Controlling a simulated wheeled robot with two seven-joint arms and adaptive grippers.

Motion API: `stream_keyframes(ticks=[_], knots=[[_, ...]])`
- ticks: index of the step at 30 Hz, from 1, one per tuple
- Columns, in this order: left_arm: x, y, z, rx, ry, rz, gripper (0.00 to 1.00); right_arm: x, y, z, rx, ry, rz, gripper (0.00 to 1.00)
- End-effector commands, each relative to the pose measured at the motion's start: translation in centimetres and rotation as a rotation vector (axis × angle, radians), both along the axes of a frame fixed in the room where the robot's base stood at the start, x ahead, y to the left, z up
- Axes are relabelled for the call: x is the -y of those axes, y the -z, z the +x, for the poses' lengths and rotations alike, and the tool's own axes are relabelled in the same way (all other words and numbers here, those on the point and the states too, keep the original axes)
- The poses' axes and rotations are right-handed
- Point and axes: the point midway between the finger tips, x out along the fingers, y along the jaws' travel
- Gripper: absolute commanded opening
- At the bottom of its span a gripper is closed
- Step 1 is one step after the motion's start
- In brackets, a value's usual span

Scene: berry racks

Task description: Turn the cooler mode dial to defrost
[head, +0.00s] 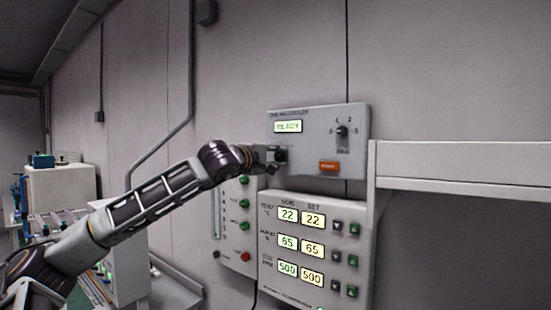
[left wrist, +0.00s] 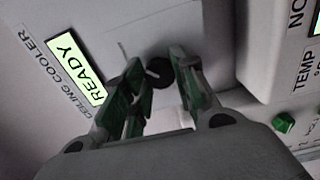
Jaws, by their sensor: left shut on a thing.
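The ceiling cooler panel (head: 310,115) is a grey box on the wall, with a small lit display (head: 288,127). In the left wrist view the display (left wrist: 78,70) reads READY. The dark round mode dial (head: 282,156) sits at the panel's lower left. My left gripper (head: 272,156) reaches it from the left and is shut on it. In the left wrist view the dial (left wrist: 159,73) shows between the two green-padded fingers. The fingers partly cover it, and its mode labels cannot be read. My right gripper is not in view.
Below is a panel with lit readouts (head: 312,219) and small buttons. A pale shelf (head: 460,160) juts out at the right. A bench with equipment stands at the far left.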

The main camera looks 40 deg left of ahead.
Motion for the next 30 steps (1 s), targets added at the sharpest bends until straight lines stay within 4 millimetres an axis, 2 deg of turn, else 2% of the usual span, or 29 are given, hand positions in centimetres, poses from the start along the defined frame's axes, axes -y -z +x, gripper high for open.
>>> stream_keyframes(ticks=[7,8,13,23,30], knots=[[0.04,0.21,0.06,-0.004,0.000,0.001,0.04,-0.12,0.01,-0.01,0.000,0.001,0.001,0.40],[0.04,0.21,0.06,-0.004,0.001,0.000,0.29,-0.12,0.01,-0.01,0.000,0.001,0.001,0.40],[0.03,0.15,0.04,-0.003,0.001,0.000,0.51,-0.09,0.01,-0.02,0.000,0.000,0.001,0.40],[0.01,0.05,0.02,-0.001,0.000,-0.001,0.51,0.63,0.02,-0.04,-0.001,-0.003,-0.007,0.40],[0.01,0.03,0.01,0.001,0.000,-0.011,0.51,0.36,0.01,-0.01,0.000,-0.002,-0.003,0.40]])
